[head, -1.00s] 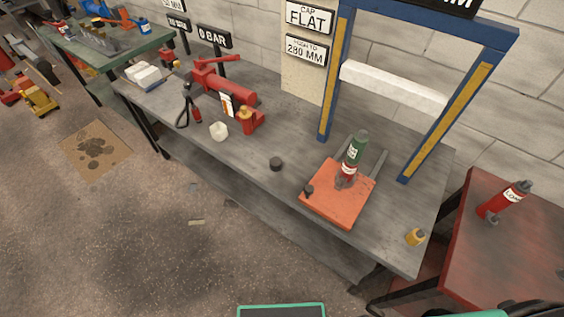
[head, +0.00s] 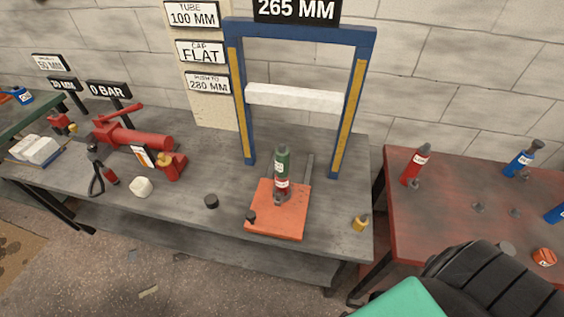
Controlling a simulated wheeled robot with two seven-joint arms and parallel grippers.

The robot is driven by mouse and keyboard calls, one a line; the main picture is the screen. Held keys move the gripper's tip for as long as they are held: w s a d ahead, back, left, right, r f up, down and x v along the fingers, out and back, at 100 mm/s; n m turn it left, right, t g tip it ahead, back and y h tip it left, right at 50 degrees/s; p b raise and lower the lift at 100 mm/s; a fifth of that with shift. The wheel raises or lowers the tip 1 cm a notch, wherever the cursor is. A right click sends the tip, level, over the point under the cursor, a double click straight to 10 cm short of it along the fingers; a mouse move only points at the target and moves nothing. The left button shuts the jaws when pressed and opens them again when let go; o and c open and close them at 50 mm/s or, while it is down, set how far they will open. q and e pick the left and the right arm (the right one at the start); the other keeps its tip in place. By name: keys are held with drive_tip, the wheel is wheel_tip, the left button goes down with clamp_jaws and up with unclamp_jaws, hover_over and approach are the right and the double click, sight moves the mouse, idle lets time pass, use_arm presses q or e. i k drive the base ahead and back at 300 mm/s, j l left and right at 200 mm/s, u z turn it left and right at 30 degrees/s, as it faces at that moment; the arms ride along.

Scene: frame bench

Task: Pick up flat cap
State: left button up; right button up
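I cannot tell for certain which of these is the flat cap. Neither gripper shows; only a black and teal part of my own body is at the bottom right, hiding the red table's front.
A green and red bottle jack (head: 282,172) stands on the orange plate (head: 277,222) under the blue frame (head: 300,30). A red jack (head: 415,165) and blue jack (head: 523,158) are on the red table (head: 440,215). A gap separates it from the grey bench (head: 330,225).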

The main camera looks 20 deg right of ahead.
sight(212, 202)
drive_tip(key=i+j, duration=0.1)
drive_tip(key=j, duration=0.25)
drive_tip(key=i+j+z, duration=0.1)
drive_tip(key=j, duration=0.25)
drive_tip(key=i+j, duration=0.15)
drive_tip(key=j, duration=0.25)
drive_tip(key=i+j+z, duration=0.1)
drive_tip(key=j, duration=0.25)
